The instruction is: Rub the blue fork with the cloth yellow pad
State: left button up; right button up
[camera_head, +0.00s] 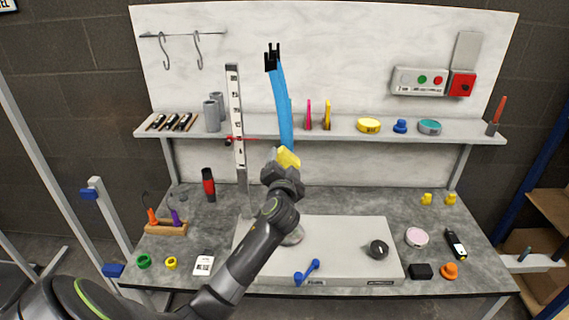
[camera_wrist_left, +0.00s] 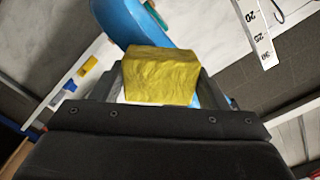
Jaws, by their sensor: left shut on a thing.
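The blue fork (camera_head: 282,100) stands upright behind the workbench's middle, with black forked ends at its top. Its curved blue side also fills the upper left of the left wrist view (camera_wrist_left: 135,22). My left gripper (camera_head: 284,167) is shut on the yellow cloth pad (camera_head: 289,157), at the fork's lower visible part. In the left wrist view the pad (camera_wrist_left: 160,77) sits between both fingers, with the blue surface just beyond it. I cannot tell whether the pad touches the fork. My arm and the pad hide the fork's lower end. My right gripper is not in view.
A white upright ruler (camera_head: 236,115) stands just left of the fork. A shelf (camera_head: 345,127) with pens, tins and a blue knob runs behind. On the bench are a pale plate (camera_head: 345,240), a black dial (camera_head: 377,249) and a wooden block with screwdrivers (camera_head: 166,228).

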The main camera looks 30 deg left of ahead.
pick_arm(q)
jog(key=shift+f, duration=0.2)
jog(key=shift+s+d+p, duration=0.3)
jog(key=shift+s, duration=0.2)
jog(key=v, duration=0.3)
jog(key=shift+s+d+p, duration=0.1)
jog(key=shift+s+p, duration=0.05)
jog(key=shift+p, duration=0.25)
jog(key=shift+v, duration=0.75)
jog(key=shift+p+v, duration=0.4)
jog(key=shift+v, duration=1.1)
